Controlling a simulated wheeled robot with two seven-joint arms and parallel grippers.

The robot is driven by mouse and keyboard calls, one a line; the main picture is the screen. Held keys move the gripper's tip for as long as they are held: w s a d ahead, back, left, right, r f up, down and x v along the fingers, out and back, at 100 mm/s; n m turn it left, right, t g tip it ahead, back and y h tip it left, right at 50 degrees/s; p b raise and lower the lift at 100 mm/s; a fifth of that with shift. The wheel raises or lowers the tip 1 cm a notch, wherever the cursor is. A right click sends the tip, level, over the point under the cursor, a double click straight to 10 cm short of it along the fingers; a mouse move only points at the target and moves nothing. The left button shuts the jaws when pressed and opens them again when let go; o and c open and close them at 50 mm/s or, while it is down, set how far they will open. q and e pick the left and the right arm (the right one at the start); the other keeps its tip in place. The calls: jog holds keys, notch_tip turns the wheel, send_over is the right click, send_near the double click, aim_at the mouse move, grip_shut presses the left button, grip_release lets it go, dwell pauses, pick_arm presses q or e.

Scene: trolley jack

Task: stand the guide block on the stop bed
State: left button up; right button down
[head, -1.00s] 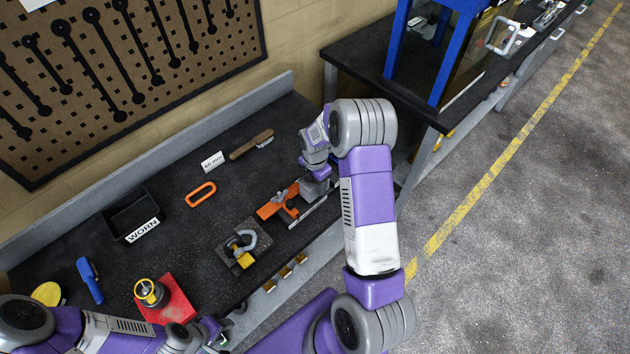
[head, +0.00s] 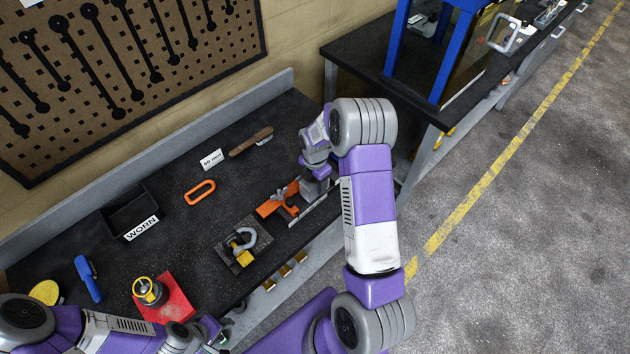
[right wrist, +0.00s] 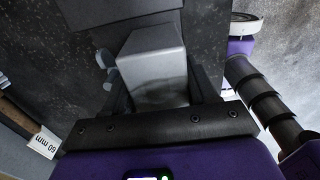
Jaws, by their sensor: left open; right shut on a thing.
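My right gripper (head: 316,172) points down at the right end of the bench. It is shut on a grey block, which I take for the guide block; the block fills the space between its fingers in the right wrist view (right wrist: 153,62). In the head view the gripper and arm partly hide it. Beside it lies an orange fixture with a wing-nut-like part and a pale metal strip, likely the stop bed (head: 272,208). I cannot tell whether the block touches it. My left gripper (head: 216,336) is open at the bench's front left, apart from both.
A dark plate with a grey clamp (head: 245,239) and a red block with a yellow-and-steel part (head: 168,300) stand along the front. A WORN bin (head: 130,212), orange ring (head: 200,192), brush (head: 250,142) and 60 mm card (head: 212,159) lie behind. The bench's middle is mostly clear.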

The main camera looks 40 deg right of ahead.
jog(key=c, duration=0.7)
grip_release()
jog(key=o, duration=0.5)
jog(key=shift+c, duration=0.2)
jog(key=shift+a, duration=0.1)
jog(key=shift+w+r, duration=0.1)
jog(key=shift+r, duration=0.4)
jog(key=r, duration=0.5)
jog(key=shift+s+r, duration=0.2)
jog(key=shift+r, duration=0.05)
jog(key=shift+s+r, duration=0.1)
jog(key=shift+r, duration=0.4)
